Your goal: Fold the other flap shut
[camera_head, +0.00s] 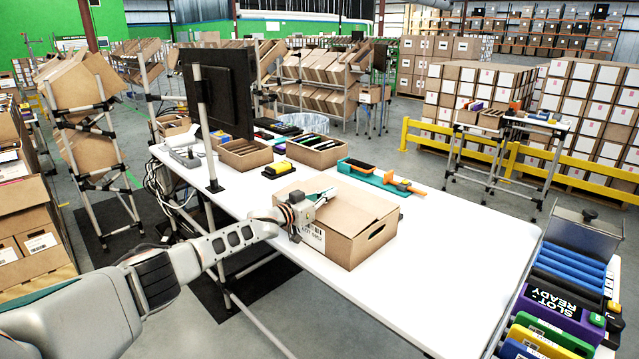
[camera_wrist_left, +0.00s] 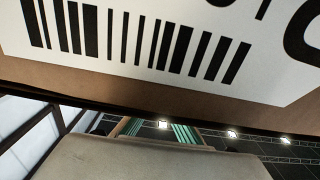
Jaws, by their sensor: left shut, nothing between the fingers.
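A brown carton (camera_head: 372,246) stands on the white table, with a white label (camera_head: 312,236) on its near left side and a hand hole in its right side. Cardboard covers most of its top, and I cannot make out the flaps separately. My left gripper (camera_head: 324,196) is shut and empty at the carton's left top edge, covering part of that edge; I cannot tell whether it touches. In the left wrist view, the carton's barcode label (camera_wrist_left: 150,40) fills the upper part, very close. My right gripper is in neither view.
The white table (camera_head: 455,255) is clear to the right of the carton. A dark monitor (camera_head: 218,92) stands at the back left.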

